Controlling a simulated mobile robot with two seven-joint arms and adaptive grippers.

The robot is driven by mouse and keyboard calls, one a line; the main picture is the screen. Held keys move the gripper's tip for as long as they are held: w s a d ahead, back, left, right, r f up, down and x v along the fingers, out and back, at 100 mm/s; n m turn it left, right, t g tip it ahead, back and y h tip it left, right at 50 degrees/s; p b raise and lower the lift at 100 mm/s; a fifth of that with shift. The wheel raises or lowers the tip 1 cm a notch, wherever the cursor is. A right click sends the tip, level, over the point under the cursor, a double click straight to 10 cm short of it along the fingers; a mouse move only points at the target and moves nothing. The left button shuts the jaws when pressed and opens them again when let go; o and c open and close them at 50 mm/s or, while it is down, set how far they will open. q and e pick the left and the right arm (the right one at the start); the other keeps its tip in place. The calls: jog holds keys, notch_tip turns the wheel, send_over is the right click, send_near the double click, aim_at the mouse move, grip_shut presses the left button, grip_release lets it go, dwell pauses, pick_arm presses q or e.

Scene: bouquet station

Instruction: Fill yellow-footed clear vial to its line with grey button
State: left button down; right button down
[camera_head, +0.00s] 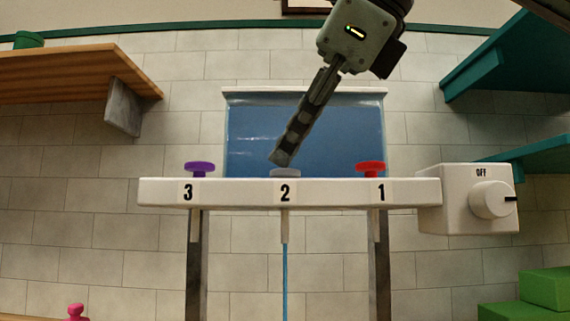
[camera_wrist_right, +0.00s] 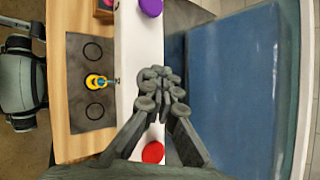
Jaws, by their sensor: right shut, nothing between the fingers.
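The grey button (camera_head: 286,173) sits on top of the white bar above label 2. My right gripper (camera_head: 279,158) is shut and empty, its tips down at the button and seemingly pressing it. A blue stream (camera_head: 285,270) runs down from the nozzle under label 2. In the right wrist view the yellow-footed vial (camera_wrist_right: 97,81) stands on a dark mat (camera_wrist_right: 78,55) between two black rings, seen from above; its fill level and line cannot be read. There my right gripper's fingers (camera_wrist_right: 160,88) hide most or all of the grey button. My left gripper is not seen.
A purple button (camera_head: 199,169) is above label 3 and a red button (camera_head: 370,168) above label 1. A white dial (camera_head: 491,200) is at the bar's right end. A blue tank (camera_head: 350,130) stands behind. Shelves (camera_head: 70,75) flank both sides.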

aim_at(290, 169)
jog(key=shift+r, duration=0.1)
jog(key=shift+r+p, duration=0.9)
jog(key=shift+p, duration=0.05)
notch_tip(290, 169, up, 3)
jog(key=p, duration=0.2)
jog(key=shift+r+p, duration=0.1)
jog(key=shift+p, duration=0.3)
jog(key=shift+r+b, duration=0.15)
jog(key=shift+b, duration=0.2)
jog(key=shift+r, duration=0.75)
